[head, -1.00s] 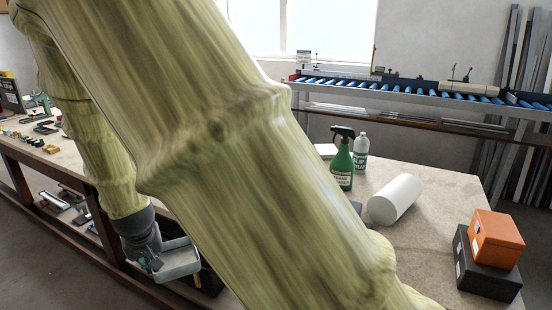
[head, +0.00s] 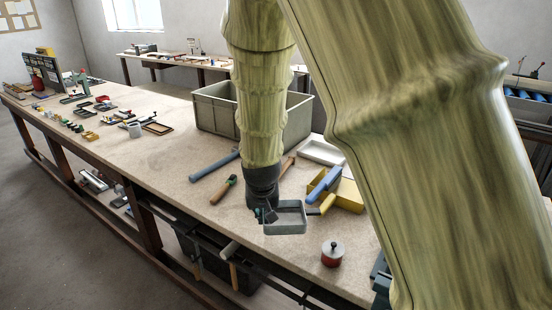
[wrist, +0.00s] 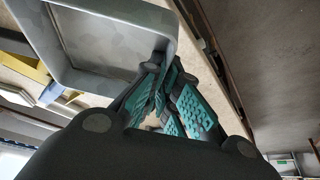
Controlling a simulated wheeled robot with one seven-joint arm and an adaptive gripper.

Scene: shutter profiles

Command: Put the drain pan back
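The drain pan (head: 286,231) is a shallow grey rectangular tray. My gripper (head: 267,215) is shut on its left side in the head view and holds it near the front part of the bench. In the wrist view the pan (wrist: 115,83) fills the upper left, and the teal-padded fingers of my gripper (wrist: 165,85) pinch its wall near a corner. The pan's inside looks empty in the head view. I cannot tell how high it is above the bench top.
My arm hides the bench's right side.

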